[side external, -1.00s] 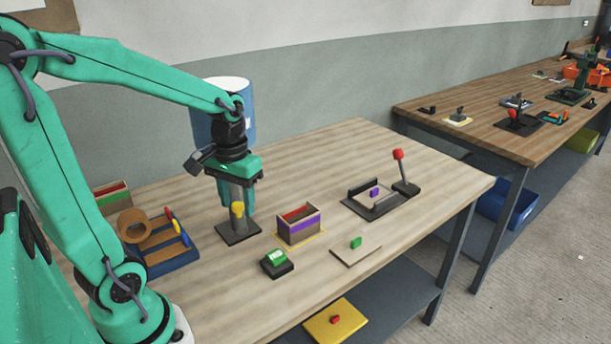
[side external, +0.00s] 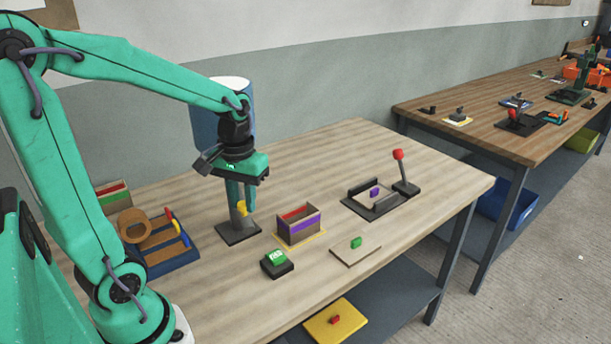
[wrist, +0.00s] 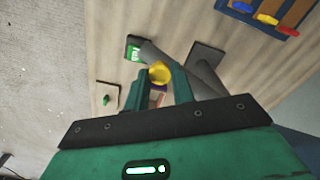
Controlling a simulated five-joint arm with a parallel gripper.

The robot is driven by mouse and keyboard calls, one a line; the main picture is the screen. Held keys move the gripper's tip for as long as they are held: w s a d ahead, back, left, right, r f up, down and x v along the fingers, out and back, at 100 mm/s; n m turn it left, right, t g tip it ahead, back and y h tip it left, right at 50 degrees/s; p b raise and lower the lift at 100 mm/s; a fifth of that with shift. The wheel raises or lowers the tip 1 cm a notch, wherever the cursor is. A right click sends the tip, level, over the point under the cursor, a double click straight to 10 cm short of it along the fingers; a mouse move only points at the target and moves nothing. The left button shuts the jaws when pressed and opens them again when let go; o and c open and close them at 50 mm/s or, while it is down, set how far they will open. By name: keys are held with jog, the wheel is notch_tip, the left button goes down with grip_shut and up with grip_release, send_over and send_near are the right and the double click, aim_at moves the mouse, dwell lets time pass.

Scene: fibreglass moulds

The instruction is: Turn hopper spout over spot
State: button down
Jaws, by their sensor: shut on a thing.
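The hopper is a blue drum with a white top (side external: 232,88), partly hidden behind my arm. Its grey post stands on a dark square base (side external: 238,233). A grey spout (wrist: 152,52) with a yellow knob (side external: 241,208) shows in the wrist view, its end near the box with the green display. My gripper (side external: 243,207) points down at the post, its fingers shut on the yellow knob (wrist: 160,73). My gripper hides part of the spout.
A small box with a green display (side external: 277,264) sits in front of the bin. A board with a green knob (side external: 356,243) and a red-lever fixture (side external: 398,156) lie to the right. A blue rack with coloured handles (side external: 172,258) is at left.

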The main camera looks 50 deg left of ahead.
jog(key=w+a+n, duration=0.2)
jog(key=w+n, duration=0.4)
jog(key=w, duration=0.1)
jog(key=w+a+n, duration=0.2)
jog(key=w+n, duration=0.5)
jog(key=shift+a, duration=0.25)
jog(key=c, duration=1.2)
grip_release()
jog(key=shift+o, duration=0.2)
jog(key=shift+r, duration=0.15)
notch_tip(320, 180, up, 8)
jog(key=shift+f, duration=0.2)
